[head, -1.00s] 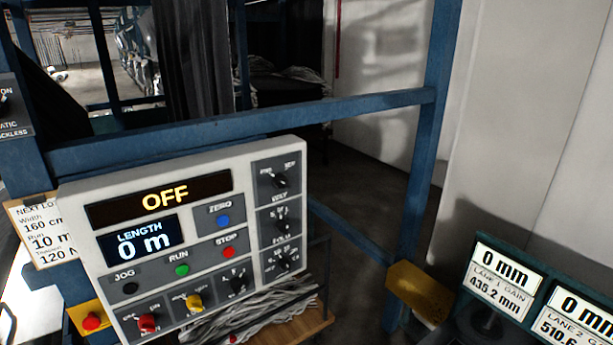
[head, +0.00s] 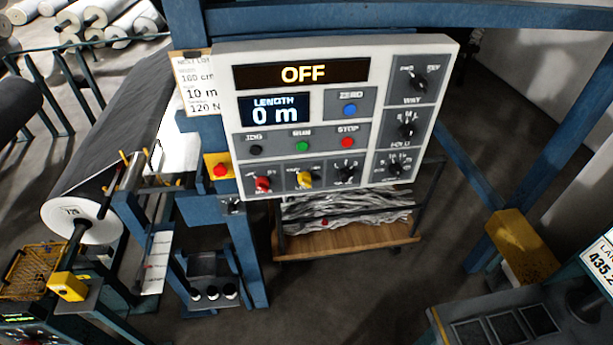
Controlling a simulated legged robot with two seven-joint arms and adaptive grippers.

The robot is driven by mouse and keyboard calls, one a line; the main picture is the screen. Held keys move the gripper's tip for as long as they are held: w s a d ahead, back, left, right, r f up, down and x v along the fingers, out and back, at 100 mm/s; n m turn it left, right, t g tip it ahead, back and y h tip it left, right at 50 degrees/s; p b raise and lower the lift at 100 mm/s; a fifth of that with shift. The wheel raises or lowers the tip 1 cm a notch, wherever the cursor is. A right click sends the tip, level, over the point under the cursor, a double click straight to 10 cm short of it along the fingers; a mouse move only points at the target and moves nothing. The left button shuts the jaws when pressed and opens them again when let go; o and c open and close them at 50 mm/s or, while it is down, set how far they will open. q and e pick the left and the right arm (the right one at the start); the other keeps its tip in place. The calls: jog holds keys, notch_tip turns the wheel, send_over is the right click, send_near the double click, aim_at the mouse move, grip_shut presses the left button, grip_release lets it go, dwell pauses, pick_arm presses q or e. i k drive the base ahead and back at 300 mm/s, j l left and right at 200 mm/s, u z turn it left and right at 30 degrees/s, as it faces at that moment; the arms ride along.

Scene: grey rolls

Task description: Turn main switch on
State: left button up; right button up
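A light grey control panel (head: 228,120) hangs on the blue frame in the upper middle of the head view. Its top display (head: 303,74) reads OFF and its length display (head: 274,110) reads 0 m. A red rotary switch (head: 263,184) sits at the panel's lower left, with a yellow rotary switch (head: 305,179) to its right. The small labels over these switches are too blurred to read surely. Several black knobs sit at the right and lower right. Neither of my grippers shows.
A red button on a yellow box (head: 219,171) is left of the panel. A cart with a wooden base (head: 345,240) stands behind and below it. A large roll (head: 80,222) is at left. A yellow block (head: 520,245) and blue post are at right. Grey floor lies between.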

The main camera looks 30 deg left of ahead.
aim_at(262, 183)
jog(key=u, duration=1.25)
